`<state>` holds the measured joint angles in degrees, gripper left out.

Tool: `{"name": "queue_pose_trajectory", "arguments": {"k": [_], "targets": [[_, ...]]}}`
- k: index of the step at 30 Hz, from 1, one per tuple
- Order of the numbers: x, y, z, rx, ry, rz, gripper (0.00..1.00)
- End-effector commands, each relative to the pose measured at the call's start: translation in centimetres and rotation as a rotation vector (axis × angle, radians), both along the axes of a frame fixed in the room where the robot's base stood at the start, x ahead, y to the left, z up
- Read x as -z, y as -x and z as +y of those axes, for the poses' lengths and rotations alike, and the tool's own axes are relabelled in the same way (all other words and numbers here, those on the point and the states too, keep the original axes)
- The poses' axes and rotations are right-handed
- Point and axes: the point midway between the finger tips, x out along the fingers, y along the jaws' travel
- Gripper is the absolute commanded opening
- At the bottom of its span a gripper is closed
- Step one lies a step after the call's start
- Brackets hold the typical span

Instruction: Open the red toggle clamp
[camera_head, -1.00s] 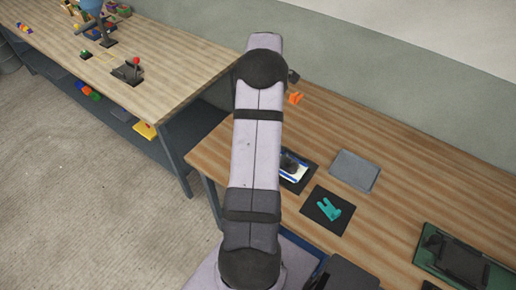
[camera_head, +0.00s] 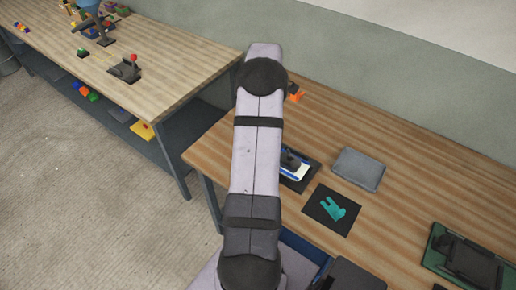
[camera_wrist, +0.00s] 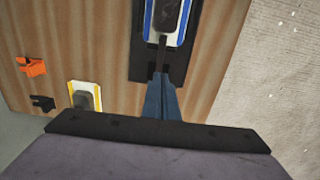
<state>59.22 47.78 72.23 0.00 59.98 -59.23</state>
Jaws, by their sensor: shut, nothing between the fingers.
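No thing is plainly recognisable as a red toggle clamp. A small orange-red clamp-like piece (camera_head: 295,95) sits on the near bench beside my arm. It also shows at the left of the wrist view (camera_wrist: 32,66). A red-knobbed lever on a dark base (camera_head: 128,68) stands on the far left bench. My gripper (camera_wrist: 162,76) shows in the wrist view as two blue-grey fingers, shut together and empty. Its tips are by a dark bar reaching from a black-topped, blue-and-white item (camera_wrist: 179,33), apart from the orange piece. In the head view my arm hides the gripper.
A black mat with a teal glove (camera_head: 332,209), a grey slab (camera_head: 358,169) and a green tray with dark parts (camera_head: 432,262) lie on the near bench. The wrist view shows a yellow-and-white item (camera_wrist: 98,90) and a small black piece (camera_wrist: 43,103).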

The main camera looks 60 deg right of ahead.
Motion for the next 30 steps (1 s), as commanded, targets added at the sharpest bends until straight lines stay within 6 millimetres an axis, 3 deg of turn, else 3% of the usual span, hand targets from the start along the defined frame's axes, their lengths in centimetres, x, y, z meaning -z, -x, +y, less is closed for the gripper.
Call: {"name": "queue_pose_trajectory", "arguments": {"k": [14,30], "targets": [[0.1,-0.2,0.0,-0.001,-0.001,0.000,0.00],[0.8,-2.5,0.0,-0.001,0.000,-0.001,0.00]]}}
